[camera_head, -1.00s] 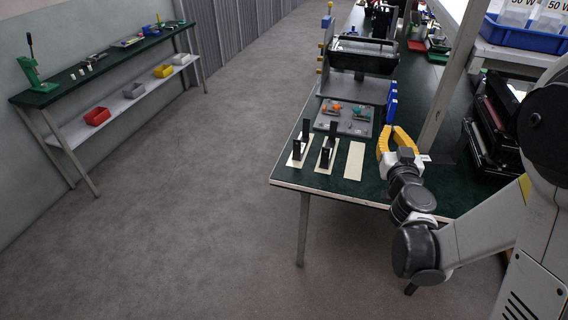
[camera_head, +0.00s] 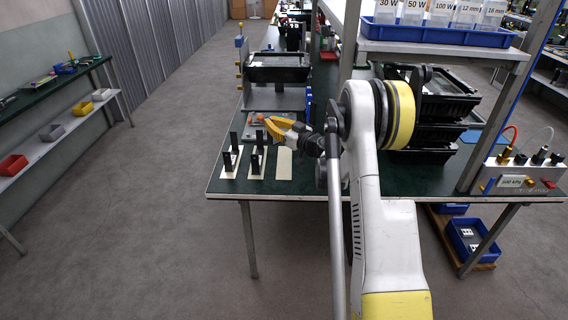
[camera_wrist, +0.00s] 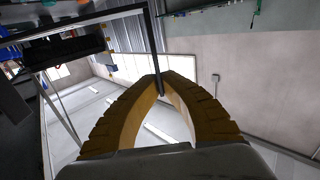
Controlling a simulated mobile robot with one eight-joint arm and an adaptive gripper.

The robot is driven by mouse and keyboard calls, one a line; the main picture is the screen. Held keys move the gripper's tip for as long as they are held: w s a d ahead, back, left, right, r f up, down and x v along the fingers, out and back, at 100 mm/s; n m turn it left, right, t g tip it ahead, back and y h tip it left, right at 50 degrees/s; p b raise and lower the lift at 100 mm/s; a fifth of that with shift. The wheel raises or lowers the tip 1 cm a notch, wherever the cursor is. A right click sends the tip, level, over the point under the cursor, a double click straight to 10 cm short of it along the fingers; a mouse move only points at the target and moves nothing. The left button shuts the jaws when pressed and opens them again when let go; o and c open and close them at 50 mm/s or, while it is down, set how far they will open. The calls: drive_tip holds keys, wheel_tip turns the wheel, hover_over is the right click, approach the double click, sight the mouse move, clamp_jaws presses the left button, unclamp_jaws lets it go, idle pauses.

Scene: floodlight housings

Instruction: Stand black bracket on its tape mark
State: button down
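In the head view my yellow gripper (camera_head: 268,123) reaches left over the back part of the tape strips. In the wrist view my finger tips (camera_wrist: 160,88) come together on a slim black bar, which I take for the black bracket (camera_wrist: 155,42). In the head view I cannot pick the held bracket out. Black uprights stand on the left pale tape strip (camera_head: 230,174) and the middle strip (camera_head: 258,174). The right strip (camera_head: 284,166) is bare.
A black floodlight housing (camera_head: 278,73) stands at the back. Stacked black housings (camera_head: 430,115) and a shelf post (camera_head: 497,105) are right of my arm.

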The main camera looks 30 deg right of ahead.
drive_tip(key=s+d+f+m+h, duration=0.1)
drive_tip(key=s+d+f+h, duration=0.1)
drive_tip(key=s+d+f, duration=0.4)
drive_tip(key=w+a+f+b, duration=0.2)
drive_tip(key=f, duration=0.1)
drive_tip(key=w+a+f+b, duration=0.2)
drive_tip(key=w+a+f, duration=0.1)
drive_tip(key=f, duration=0.1)
drive_tip(key=w+a+f+b, duration=0.2)
drive_tip(key=a+f+b, duration=0.1)
drive_tip(key=shift+w+f, duration=0.25)
drive_tip(key=shift+r, duration=0.2)
drive_tip(key=shift+f, duration=0.2)
drive_tip(key=c, duration=1.6)
unclamp_jaws()
